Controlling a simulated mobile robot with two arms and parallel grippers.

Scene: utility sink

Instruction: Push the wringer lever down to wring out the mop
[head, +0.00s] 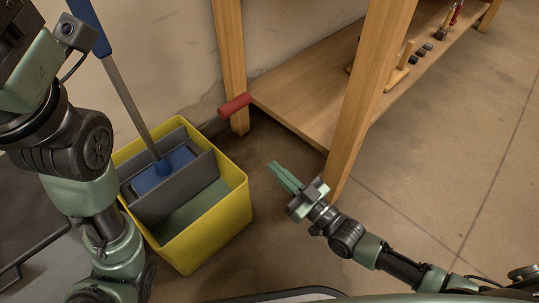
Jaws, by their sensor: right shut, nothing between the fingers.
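A yellow bucket (201,238) stands on the floor left of centre with a grey wringer (183,203) in its top. The mop's blue head (160,172) sits between the wringer's plates, and its handle (127,100) leans up to the top left. The wringer lever ends in a red grip (235,106), raised behind the bucket near the bench leg. My right gripper (277,169) is shut and empty, in front of and right of the red grip, apart from it and right of the bucket. My left arm comes down at the left; its fingertips are not visible.
A wooden bench with a low shelf (310,96) stands behind; its front leg (365,85) is just behind my right gripper, and its rear leg (231,60) is beside the red grip. Brushes (427,47) lie on the shelf. The floor (450,170) at the right is clear.

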